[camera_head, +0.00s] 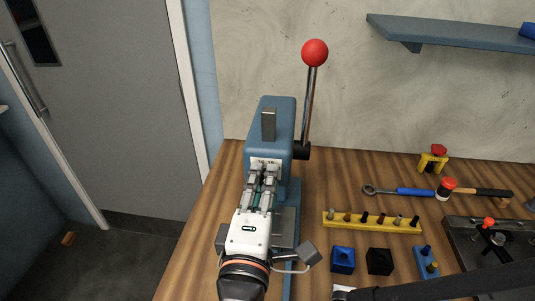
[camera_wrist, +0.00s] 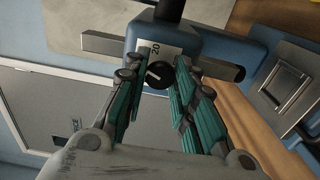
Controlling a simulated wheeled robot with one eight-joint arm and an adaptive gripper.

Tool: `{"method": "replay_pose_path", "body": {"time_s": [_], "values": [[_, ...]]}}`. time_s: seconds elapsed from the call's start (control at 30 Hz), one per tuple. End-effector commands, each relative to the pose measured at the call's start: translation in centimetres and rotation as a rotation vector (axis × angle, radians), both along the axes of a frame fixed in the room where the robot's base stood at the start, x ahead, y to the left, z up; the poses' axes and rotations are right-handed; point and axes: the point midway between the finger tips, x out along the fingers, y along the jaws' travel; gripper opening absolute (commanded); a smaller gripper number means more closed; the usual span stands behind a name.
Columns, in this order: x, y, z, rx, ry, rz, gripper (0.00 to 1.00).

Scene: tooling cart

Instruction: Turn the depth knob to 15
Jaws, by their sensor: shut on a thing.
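The depth knob (camera_wrist: 160,75) is a round dark knob with a white pointer line, on the front of the blue press (camera_head: 271,113). A white scale plate (camera_wrist: 146,50) sits behind it; "20" can be read in the wrist view, and the other marks are covered or too small. My gripper (camera_wrist: 158,82) is at the press front with its teal-padded fingers on both sides of the knob, shut on it. In the head view my gripper (camera_head: 264,174) hides the knob. I cannot tell the exact setting.
A lever with a red ball (camera_head: 315,53) rises at the press's right. On the wooden bench (camera_head: 335,184) to the right are a yellow rack of bits (camera_head: 371,222), a blue block (camera_head: 343,260), a black block (camera_head: 379,262) and a hammer (camera_head: 476,191). A shelf (camera_head: 450,33) hangs above.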

Motion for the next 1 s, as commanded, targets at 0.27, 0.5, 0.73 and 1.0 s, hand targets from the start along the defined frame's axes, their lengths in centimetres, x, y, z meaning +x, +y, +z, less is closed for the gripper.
{"method": "replay_pose_path", "body": {"time_s": [0.27,0.5,0.73,1.0], "values": [[0.0,0.0,-0.1,0.000,0.002,0.000,0.46],[-0.1,0.0,0.0,-0.001,0.001,0.000,0.46],[-2.0,0.3,0.0,-0.001,0.001,0.005,0.46],[-5.3,0.5,-0.1,-0.001,0.001,0.005,0.46]]}}
